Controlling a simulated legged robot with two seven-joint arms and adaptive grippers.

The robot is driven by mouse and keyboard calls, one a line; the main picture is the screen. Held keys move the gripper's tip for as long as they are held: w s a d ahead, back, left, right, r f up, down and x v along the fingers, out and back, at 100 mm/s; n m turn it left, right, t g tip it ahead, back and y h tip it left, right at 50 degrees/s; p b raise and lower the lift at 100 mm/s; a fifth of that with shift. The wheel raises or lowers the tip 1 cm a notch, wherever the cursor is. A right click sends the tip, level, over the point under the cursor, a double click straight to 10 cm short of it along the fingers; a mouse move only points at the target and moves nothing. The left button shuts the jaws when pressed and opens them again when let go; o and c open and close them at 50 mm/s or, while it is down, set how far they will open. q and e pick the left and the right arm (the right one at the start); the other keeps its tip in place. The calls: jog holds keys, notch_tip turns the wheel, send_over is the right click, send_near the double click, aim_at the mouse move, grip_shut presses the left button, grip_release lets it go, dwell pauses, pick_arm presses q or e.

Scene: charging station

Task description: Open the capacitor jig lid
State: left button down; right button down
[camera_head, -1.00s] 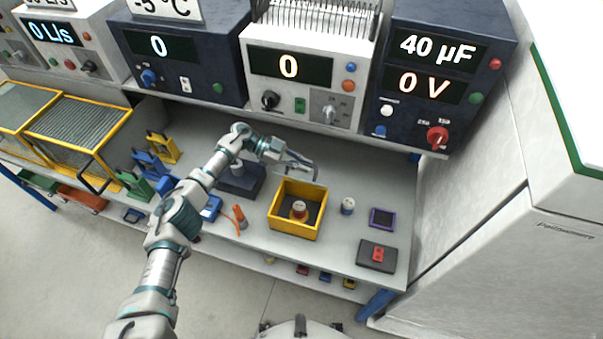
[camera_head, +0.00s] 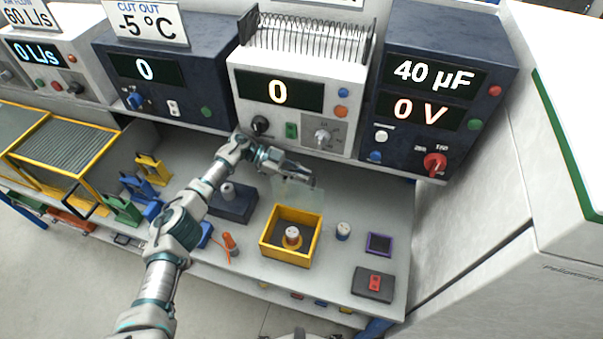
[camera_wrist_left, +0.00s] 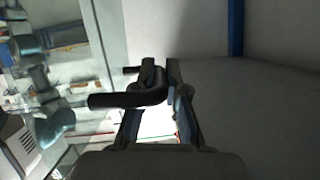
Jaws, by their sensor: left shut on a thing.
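The capacitor jig is a yellow open-topped box (camera_head: 290,237) on the bench. A capacitor with a pale top (camera_head: 292,235) stands upright inside it. A clear, faintly tinted lid (camera_head: 298,192) is raised at the box's far side, above the opening. My left gripper (camera_head: 308,179) is at the lid's upper part. In the left wrist view its fingers (camera_wrist_left: 160,85) are shut on a dark bar handle (camera_wrist_left: 118,99). The clear panel edge shows left of the handle in that view.
A loose capacitor (camera_head: 343,231), a purple-framed item (camera_head: 380,243) and a dark pad with a red part (camera_head: 373,282) lie right of the box. Orange-handled pliers (camera_head: 230,243) lie left. Instrument boxes stand on the shelf behind, close to my left gripper.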

pick_arm(q)
jog(key=shift+f, duration=0.3)
